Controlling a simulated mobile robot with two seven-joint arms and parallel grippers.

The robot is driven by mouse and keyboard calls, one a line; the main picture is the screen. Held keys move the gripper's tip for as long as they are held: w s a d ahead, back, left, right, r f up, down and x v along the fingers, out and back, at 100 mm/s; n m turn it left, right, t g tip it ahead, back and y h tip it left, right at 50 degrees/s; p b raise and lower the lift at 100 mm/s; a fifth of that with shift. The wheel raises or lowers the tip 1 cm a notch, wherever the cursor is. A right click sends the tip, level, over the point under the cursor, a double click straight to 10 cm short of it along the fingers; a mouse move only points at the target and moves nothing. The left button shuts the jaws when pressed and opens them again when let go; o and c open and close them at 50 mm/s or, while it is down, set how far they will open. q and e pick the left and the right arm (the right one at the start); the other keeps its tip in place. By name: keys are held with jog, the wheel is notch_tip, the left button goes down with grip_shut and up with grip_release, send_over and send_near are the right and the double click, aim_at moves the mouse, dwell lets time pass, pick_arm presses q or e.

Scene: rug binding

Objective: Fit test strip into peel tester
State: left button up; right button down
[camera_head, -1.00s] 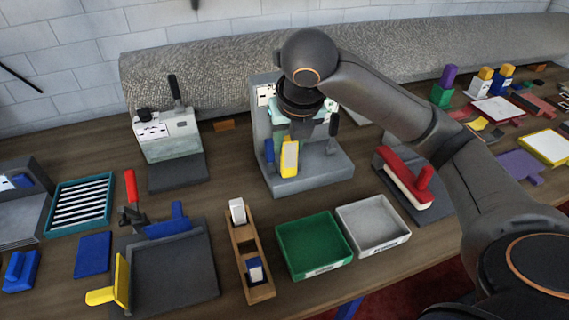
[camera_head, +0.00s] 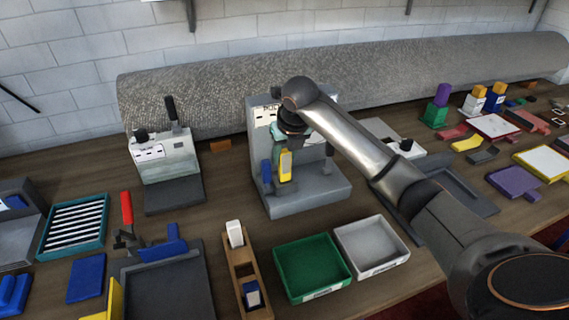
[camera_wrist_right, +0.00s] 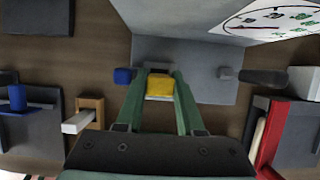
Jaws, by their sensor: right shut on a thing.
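The peel tester (camera_head: 318,192) is a grey stand at mid-table with a dial panel at its back, a blue part (camera_head: 266,172) on the left and a dark lever on the right. My right gripper (camera_wrist_right: 160,80) is shut on a yellow piece, seemingly the test strip (camera_head: 285,165). The yellow piece (camera_wrist_right: 160,88) sits between the green fingers in the right wrist view. The gripper (camera_head: 286,150) holds it upright over the tester's base, just right of the blue part. I cannot tell whether it touches the tester. My left gripper is not in view.
A green tray (camera_head: 312,268) and a grey tray (camera_head: 371,247) stand in front of the tester. A wooden holder (camera_head: 245,270) is at their left. A rolled rug (camera_head: 450,65) lies along the back.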

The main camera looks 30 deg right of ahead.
aim_at(284, 165)
jog(key=shift+w+d+f, duration=0.1)
jog(key=shift+w+f, duration=0.1)
jog(key=shift+f, duration=1.65)
jog(key=shift+f, duration=0.15)
jog(key=c, duration=0.8)
grip_release()
jog(key=v, duration=1.2)
jog(key=shift+d, duration=0.1)
